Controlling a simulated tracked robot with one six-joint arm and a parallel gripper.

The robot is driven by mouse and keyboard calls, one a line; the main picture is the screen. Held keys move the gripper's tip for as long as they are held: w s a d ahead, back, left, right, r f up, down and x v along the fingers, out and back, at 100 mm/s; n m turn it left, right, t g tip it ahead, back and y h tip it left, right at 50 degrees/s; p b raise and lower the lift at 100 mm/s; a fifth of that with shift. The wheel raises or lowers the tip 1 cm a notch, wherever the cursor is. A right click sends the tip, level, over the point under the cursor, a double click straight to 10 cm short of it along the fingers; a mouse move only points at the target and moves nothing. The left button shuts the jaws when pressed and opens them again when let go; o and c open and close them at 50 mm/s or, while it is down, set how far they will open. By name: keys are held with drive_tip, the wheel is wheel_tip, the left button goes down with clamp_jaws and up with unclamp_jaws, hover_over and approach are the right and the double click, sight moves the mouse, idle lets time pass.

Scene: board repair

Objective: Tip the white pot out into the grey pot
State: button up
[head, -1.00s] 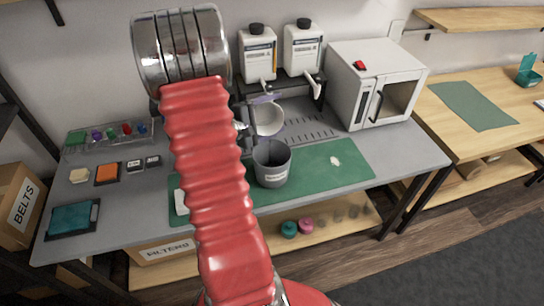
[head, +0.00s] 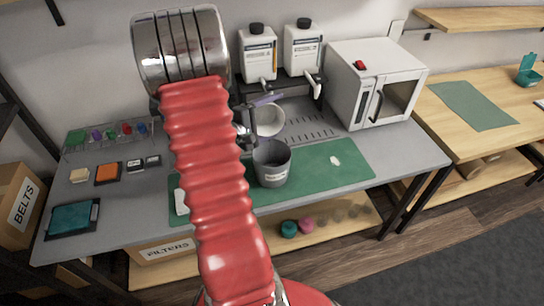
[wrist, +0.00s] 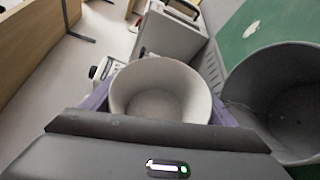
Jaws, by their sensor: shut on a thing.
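The white pot (wrist: 160,92) sits between the purple fingers of my gripper (wrist: 160,104), which is shut on it. In the head view the white pot (head: 268,121) is held just behind and above the grey pot, its mouth tilted toward the camera; part of it is hidden by my gripper (head: 262,103). The grey pot (head: 272,165) stands upright on the green mat, its front label showing. In the wrist view the grey pot (wrist: 275,100) is at the right, close beside the white pot. Its visible inside is dark and looks empty. I cannot tell what the white pot contains.
The green mat (head: 325,165) has a small white piece (head: 335,160) on it. Two white bottles (head: 303,48) on a dark stand and a white oven-like box (head: 375,82) are behind. Small parts and a teal tray (head: 73,217) lie at the left.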

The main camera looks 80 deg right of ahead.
sight(282, 117)
drive_tip(key=shift+s+a+f+m+h, duration=0.2)
drive_tip(key=shift+s+a+m, duration=0.1)
drive_tip(key=shift+a, duration=0.1)
drive_tip(key=shift+s+a+f+m+h, duration=0.2)
drive_tip(key=shift+a+m, duration=0.1)
drive_tip(key=shift+a, duration=0.1)
drive_tip(key=shift+a+r+m+p, duration=0.15)
drive_tip(key=shift+r+m+p, duration=0.05)
drive_tip(key=shift+m+p, duration=0.15)
idle(0.4)
drive_tip(key=shift+s+a+r+m+g+h, duration=0.2)
drive_tip(key=shift+a+r+m+g+h, duration=0.15)
drive_tip(key=shift+m, duration=0.2)
drive_tip(key=shift+s, duration=0.1)
drive_tip(key=shift+a+m+h, duration=0.15)
drive_tip(key=shift+m+h, duration=0.1)
drive_tip(key=shift+m, duration=0.15)
drive_tip(key=n, duration=0.1)
drive_tip(key=d+f+n+y, duration=0.1)
drive_tip(key=shift+w+d+n, duration=0.2)
drive_tip(key=shift+w+n, duration=0.2)
drive_tip(key=shift+w+d+r+y, duration=0.1)
drive_tip(key=shift+d+y, duration=0.05)
drive_tip(key=shift+y, duration=0.15)
drive_tip(key=shift+d, duration=0.1)
